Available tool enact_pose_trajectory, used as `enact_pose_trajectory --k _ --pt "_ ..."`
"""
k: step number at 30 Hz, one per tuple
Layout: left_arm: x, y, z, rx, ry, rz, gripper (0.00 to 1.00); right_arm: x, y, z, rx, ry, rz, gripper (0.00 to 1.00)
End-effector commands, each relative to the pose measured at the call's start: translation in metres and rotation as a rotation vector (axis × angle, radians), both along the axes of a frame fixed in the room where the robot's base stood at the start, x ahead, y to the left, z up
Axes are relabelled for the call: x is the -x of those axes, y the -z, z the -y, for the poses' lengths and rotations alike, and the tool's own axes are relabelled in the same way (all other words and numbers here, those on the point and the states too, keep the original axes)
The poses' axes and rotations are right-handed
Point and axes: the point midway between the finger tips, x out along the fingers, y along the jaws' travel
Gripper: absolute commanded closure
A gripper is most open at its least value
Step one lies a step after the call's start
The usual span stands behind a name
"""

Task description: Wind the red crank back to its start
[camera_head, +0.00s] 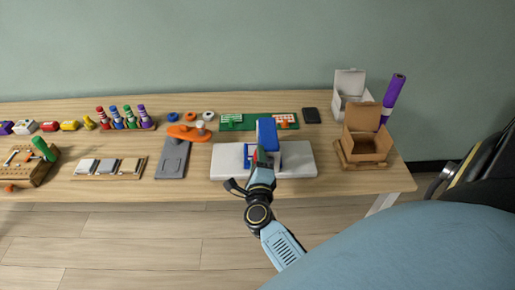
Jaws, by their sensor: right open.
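A white base plate (301,160) lies near the table's front edge, and a blue upright block (267,133) stands on it. A small red part (254,156), perhaps the red crank, shows at the block's front left, mostly hidden by my gripper. My right gripper (261,163) reaches in from the front and is open, close against the front of the blue block. Whether its fingers are around the red part or touch it I cannot tell. My left gripper is not in view.
To the left stand a grey plate (172,160) with an orange lever (183,131) and a tray of coloured bottles (128,118). A green board (260,122) lies behind the block. To the right are an open cardboard box (366,148) and a purple roll (393,96).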

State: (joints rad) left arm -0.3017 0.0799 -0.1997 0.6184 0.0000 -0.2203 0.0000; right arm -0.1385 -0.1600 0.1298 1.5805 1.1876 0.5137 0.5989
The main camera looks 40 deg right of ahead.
Motion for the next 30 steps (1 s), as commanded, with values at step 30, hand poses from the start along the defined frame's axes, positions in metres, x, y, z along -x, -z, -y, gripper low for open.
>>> enact_pose_trajectory --k 30 --pt "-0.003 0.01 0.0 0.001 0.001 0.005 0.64 0.109 -0.002 -0.079 0.0 0.0 0.0 0.55"
